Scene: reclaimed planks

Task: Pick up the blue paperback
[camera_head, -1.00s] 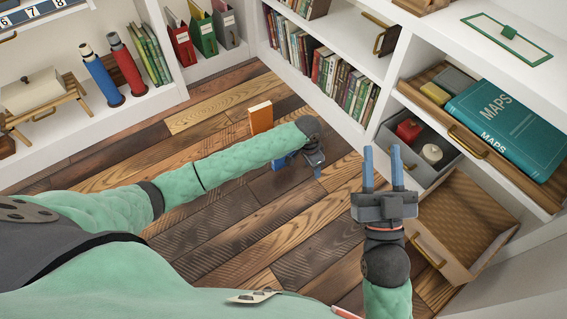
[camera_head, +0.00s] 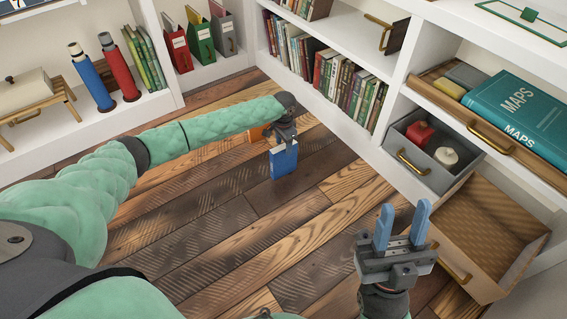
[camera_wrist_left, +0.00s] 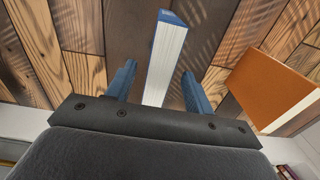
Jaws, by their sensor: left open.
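The blue paperback (camera_head: 284,161) stands upright on the plank floor in the head view. Its top is next to my left gripper (camera_head: 283,138), whose fingers are largely hidden there. In the left wrist view, the paperback (camera_wrist_left: 169,48) shows its white page edge and blue cover between the two blue fingers of my left gripper (camera_wrist_left: 160,86). A gap shows on each side of it, so the gripper is open around or just above it. My right gripper (camera_head: 404,216) is open and empty at the lower right, away from the books.
An orange book (camera_head: 258,133) stands just behind my left gripper; it is also close on the right in the left wrist view (camera_wrist_left: 268,88). Open drawers (camera_head: 490,235) jut out at the right. Shelves line the back. The floor in front is clear.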

